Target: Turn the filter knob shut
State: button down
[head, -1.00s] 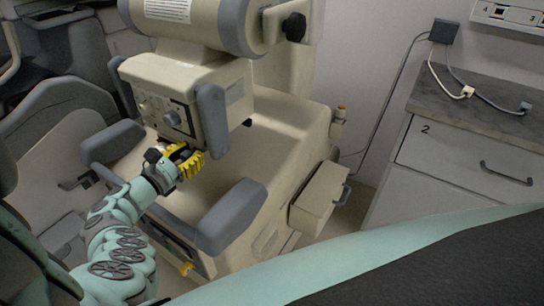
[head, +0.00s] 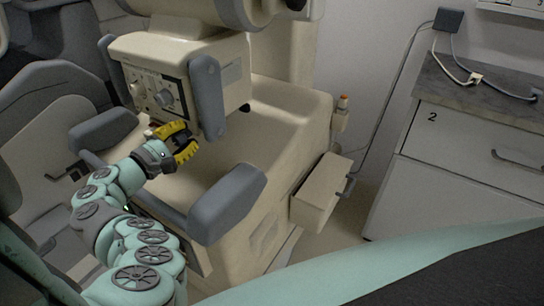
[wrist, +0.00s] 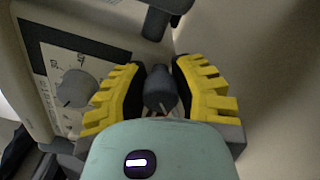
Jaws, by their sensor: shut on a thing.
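My gripper (head: 186,140) has yellow ribbed fingers and sits under the front of the beige machine head. In the wrist view my gripper (wrist: 160,68) is shut on a dark grey rounded knob (wrist: 160,90), with one finger on each side. The dial also shows in the head view (head: 164,99). I cannot read which control is labelled as the filter. The held knob's base is partly hidden.
Grey padded bars stand close by: one beside the panel (head: 208,96), one at the left (head: 103,130) and one at the right (head: 228,203). A white cabinet (head: 462,140) stands at the right.

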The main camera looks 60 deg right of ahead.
jog(key=shift+d+m+b, duration=0.1)
jog(key=shift+m+b, duration=0.85)
jog(key=shift+m, duration=0.45)
jog(key=c, duration=0.7)
grip_release()
jog(key=a, duration=1.2)
jog(key=shift+s+a, duration=0.1)
jog(key=shift+s, duration=0.1)
